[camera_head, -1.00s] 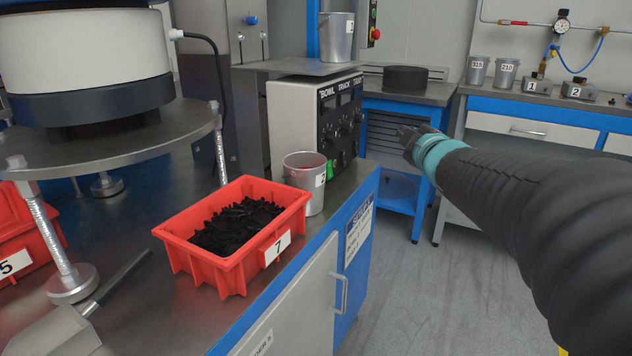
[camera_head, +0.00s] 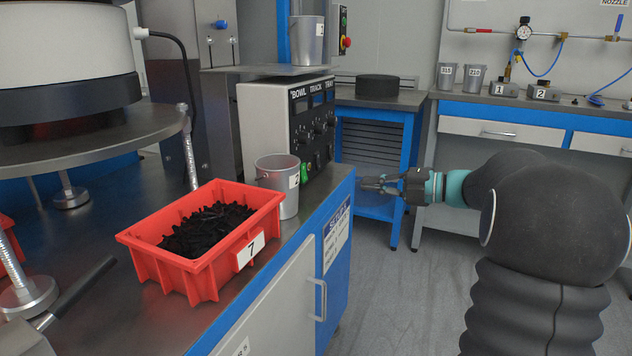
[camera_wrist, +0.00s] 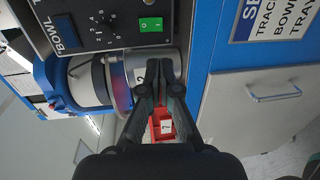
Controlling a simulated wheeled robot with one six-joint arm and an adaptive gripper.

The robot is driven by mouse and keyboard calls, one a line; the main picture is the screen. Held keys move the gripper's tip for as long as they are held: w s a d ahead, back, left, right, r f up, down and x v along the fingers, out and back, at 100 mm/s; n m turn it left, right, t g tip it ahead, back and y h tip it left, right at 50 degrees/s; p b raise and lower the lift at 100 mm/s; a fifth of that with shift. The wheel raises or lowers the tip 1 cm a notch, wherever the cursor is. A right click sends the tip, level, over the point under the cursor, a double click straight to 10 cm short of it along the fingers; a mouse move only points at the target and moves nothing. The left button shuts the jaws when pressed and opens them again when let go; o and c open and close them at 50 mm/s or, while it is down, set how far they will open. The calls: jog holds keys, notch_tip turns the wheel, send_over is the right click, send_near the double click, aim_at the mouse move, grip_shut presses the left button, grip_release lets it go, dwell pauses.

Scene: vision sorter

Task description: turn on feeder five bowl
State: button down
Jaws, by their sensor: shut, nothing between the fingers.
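The feeder control box (camera_head: 288,118) is pale with a dark front panel labelled BOWL, TRACK and TRAY, and stands on the bench. Its panel carries several knobs and a green switch (camera_head: 305,173) low down. In the wrist view the panel (camera_wrist: 98,22) appears turned sideways at the upper left, with a knob under BOWL and the green switch (camera_wrist: 151,24). My gripper (camera_head: 364,183) is right of the box, apart from it, with its fingers pointing left. In the wrist view my gripper (camera_wrist: 160,66) is shut and empty, its tips below the green switch in the picture.
A metal cup marked 2 (camera_head: 278,186) stands before the box. A red bin marked 7 (camera_head: 150,262) holds black parts. A round feeder (camera_head: 65,45) stands at left. The floor (camera_head: 400,300) right of the bench is clear.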

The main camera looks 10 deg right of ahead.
aim_at(305, 179)
jog(key=x, duration=1.4)
